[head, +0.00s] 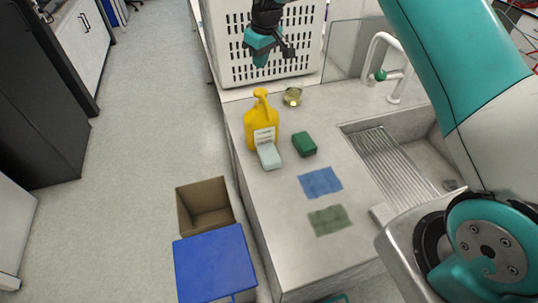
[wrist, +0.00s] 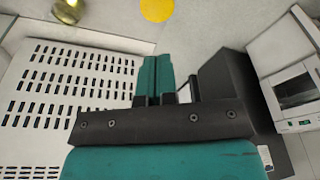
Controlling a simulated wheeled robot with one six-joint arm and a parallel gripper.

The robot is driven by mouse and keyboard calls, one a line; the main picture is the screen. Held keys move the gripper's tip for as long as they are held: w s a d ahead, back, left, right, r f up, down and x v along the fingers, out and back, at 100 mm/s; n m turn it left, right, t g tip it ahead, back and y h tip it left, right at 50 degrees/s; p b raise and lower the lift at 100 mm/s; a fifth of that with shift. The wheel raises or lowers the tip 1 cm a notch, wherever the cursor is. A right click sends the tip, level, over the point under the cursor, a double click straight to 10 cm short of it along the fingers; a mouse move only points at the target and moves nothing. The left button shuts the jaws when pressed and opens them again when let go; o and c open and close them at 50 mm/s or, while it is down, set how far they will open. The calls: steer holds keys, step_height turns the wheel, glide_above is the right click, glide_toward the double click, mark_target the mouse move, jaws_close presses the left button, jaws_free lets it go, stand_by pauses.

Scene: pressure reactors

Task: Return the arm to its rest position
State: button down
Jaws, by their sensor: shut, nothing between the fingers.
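My arm reaches from the right edge toward the top of the head view, its middle part out of frame. My gripper (head: 261,60) hangs at the top of the head view, in front of the white slotted crate (head: 307,62). In the wrist view the two teal fingers of my gripper (wrist: 154,72) lie together with nothing between them. The gripper is clear of the bottles and sponges on the counter.
A sink (head: 405,165) with faucet (head: 392,65) is right. Open floor lies left.

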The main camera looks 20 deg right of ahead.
stand_by(0.4)
steer(key=s+a+r+y+b, duration=0.1)
steer(key=s+a+r+b, duration=0.15)
steer(key=s, duration=0.65)
steer(key=s+a+r+g+b, duration=0.1)
steer(key=s+b, duration=0.2)
steer(key=s, duration=0.6)
steer(key=s+a+r+y+b, duration=0.1)
steer(key=s+r+b, duration=0.15)
steer(key=s, duration=0.65)
steer(key=s+f+n+g+y+b, duration=0.1)
steer(key=s+f+b, duration=0.2)
steer(key=s, duration=1.3)
steer(key=shift+f, duration=0.2)
